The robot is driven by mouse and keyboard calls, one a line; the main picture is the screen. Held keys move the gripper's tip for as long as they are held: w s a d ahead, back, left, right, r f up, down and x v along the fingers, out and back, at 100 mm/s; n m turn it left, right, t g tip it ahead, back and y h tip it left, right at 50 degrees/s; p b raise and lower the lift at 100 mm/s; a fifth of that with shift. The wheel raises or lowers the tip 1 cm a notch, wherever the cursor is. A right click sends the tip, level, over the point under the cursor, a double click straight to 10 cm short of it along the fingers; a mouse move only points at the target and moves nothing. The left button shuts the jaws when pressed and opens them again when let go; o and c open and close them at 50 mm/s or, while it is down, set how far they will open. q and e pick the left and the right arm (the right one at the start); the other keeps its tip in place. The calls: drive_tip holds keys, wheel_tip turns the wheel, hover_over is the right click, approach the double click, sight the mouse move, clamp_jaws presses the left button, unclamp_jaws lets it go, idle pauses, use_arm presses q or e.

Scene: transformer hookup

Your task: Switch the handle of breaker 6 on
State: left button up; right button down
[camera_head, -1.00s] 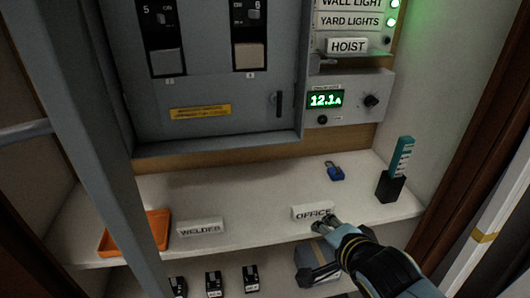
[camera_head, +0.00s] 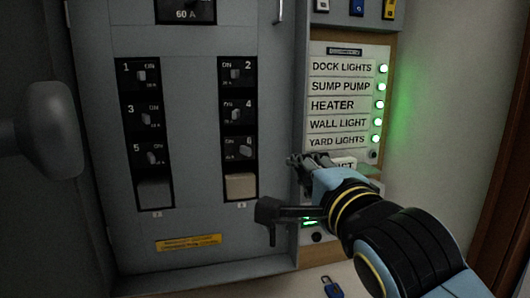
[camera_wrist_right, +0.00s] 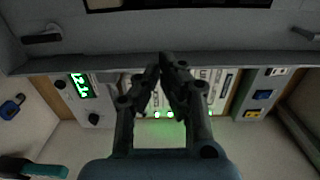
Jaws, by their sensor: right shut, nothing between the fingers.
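Breaker 6 (camera_head: 240,149) is the lowest numbered breaker in the right column of the grey panel (camera_head: 190,120). Its small grey handle sits in a black field marked ON at the left; I cannot make out its exact position. My right gripper (camera_head: 303,162) is shut and empty, to the right of breaker 6 and apart from it, in front of the panel's right edge. In the right wrist view its fingertips (camera_wrist_right: 167,62) are together, with nothing between them. My left gripper is not in view.
Breaker 5 (camera_head: 151,153) is to the left and breaker 4 (camera_head: 238,111) above. A beige block (camera_head: 240,187) sits below breaker 6. The lit directory (camera_head: 338,105) is at the right. A blue padlock (camera_head: 331,287) lies on the shelf below. The panel's left column is unobstructed.

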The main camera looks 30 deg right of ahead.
sight(261, 149)
drive_tip(key=p+x, duration=0.2)
drive_tip(key=x, duration=0.7)
drive_tip(key=shift+w+r+p, duration=0.15)
drive_tip(key=shift+p, duration=0.25)
drive_tip(key=a+p, duration=0.2)
drive_tip(key=a, duration=0.2)
drive_tip(key=shift+w, duration=0.15)
drive_tip(key=shift+d, duration=0.15)
